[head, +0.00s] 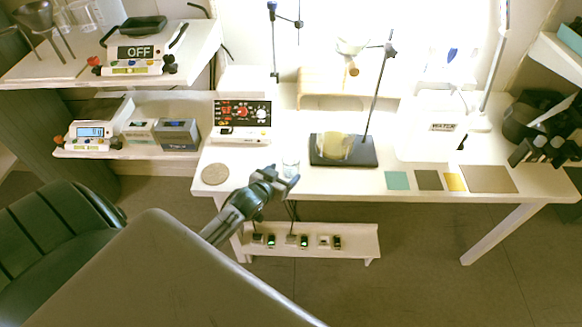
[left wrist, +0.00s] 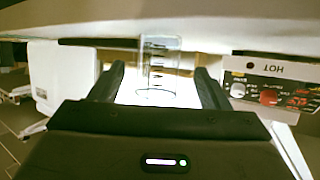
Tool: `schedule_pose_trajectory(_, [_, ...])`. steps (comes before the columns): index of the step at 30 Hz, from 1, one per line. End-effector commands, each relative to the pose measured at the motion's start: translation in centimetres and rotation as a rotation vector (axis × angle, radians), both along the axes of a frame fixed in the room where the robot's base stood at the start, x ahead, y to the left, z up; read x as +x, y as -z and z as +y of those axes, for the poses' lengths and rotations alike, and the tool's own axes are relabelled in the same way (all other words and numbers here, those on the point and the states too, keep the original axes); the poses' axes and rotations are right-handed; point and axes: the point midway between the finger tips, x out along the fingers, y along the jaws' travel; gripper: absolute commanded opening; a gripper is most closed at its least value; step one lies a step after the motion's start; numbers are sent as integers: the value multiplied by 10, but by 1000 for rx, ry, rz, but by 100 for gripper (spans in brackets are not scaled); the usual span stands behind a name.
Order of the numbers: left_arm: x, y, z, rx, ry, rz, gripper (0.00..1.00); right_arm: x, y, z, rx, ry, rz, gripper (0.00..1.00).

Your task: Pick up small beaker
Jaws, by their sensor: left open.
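The small beaker (head: 291,164) is clear glass and stands on the white table near its front edge. In the left wrist view the beaker (left wrist: 161,62) shows dark graduation marks and lies in line with the gap between my fingers, with room on both sides. My left gripper (head: 281,177) is open at the front of the beaker; it also shows in the left wrist view (left wrist: 159,76). How far the beaker is between the fingers is hard to tell. My right gripper is not in view.
A hot plate with a red display (head: 242,119) stands behind left of the beaker. A round disc (head: 215,174) lies to its left. A dark stand base with a large yellowish beaker (head: 333,147) is to its right. Flat coloured squares (head: 397,180) lie further right.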

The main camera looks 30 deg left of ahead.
Motion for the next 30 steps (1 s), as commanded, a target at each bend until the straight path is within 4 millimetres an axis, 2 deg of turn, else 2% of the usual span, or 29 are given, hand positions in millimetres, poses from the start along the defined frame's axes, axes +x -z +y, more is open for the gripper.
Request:
schedule_pose_trajectory(5, [10, 4, 0, 0, 0, 0, 70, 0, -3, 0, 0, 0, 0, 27])
schedule_pose_trajectory(15, [48, 23, 1, -1, 0, 0, 70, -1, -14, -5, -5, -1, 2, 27])
schedule_pose_trajectory(25, [53, 27, 1, 0, 1, 1, 70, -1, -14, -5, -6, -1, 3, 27])
schedule_pose_trajectory(26, [53, 27, 1, 0, 1, 1, 66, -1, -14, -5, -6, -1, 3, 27])
schedule_pose_trajectory(30, [53, 27, 1, 0, 1, 1, 39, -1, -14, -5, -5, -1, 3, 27])
